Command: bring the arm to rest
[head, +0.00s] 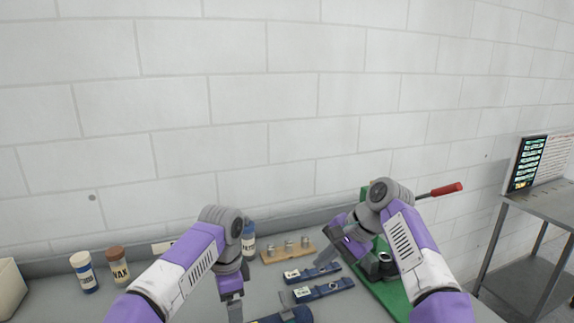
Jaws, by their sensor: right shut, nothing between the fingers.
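My right arm reaches in from the lower right, and its gripper (328,257) points left and down above the bench. It is shut and empty, near the blue blocks and left of the green board (393,292). My left arm comes in from the lower left, with its gripper (235,310) pointing down. Its fingertips are at the bottom of the picture, and I cannot tell whether they are apart.
Two blue blocks (323,290) with labels lie mid-bench, behind them a wooden holder (287,250) with metal pieces. Jars (118,264) and a white bin (10,288) stand left. A red-handled tool (446,189) sticks out right. A cart (545,205) stands far right.

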